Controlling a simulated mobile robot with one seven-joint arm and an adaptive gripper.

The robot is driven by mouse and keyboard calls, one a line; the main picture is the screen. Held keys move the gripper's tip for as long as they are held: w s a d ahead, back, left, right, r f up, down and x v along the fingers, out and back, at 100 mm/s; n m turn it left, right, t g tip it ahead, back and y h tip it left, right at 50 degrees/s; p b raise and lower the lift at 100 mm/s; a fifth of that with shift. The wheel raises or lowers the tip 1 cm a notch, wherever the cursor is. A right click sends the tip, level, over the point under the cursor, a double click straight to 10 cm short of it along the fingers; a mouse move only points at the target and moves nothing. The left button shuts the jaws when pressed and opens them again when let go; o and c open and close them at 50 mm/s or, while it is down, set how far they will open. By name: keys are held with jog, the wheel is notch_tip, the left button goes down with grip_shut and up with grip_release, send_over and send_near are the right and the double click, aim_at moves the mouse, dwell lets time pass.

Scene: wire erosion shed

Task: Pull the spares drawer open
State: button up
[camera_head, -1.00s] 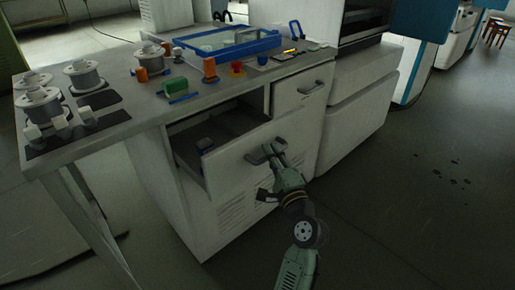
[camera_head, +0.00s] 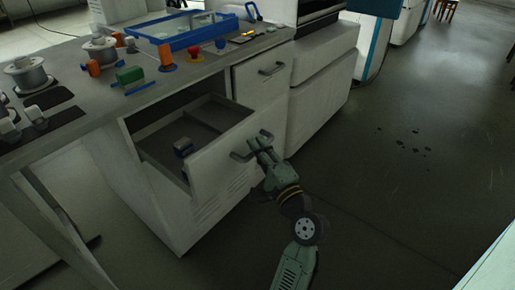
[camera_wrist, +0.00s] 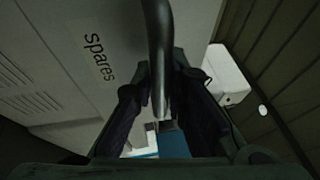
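The spares drawer (camera_head: 215,158) is part of the pale cabinet under the bench and stands well out of its opening. Its inside shows a divider and a small dark blue item (camera_head: 183,147). In the wrist view, its front bears a label (camera_wrist: 93,57) reading "spares". The drawer's bar handle (camera_head: 240,154) also runs between my fingers in the wrist view (camera_wrist: 158,40). My gripper (camera_head: 259,145) is at the handle, with a finger on each side of the bar, and appears closed on it. The exact finger contact is dark and hard to see.
A shut upper drawer (camera_head: 262,75) with its own handle is to the right. The bench top (camera_head: 75,60) holds spools (camera_head: 27,76), a blue-framed tray (camera_head: 182,30) and small parts.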

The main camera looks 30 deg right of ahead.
jog(key=o, duration=0.4)
jog(key=shift+o, duration=0.2)
jog(key=s+f, duration=0.2)
jog(key=s, duration=0.9)
jog(key=shift+s+a, duration=0.3)
jog(key=shift+s, duration=0.1)
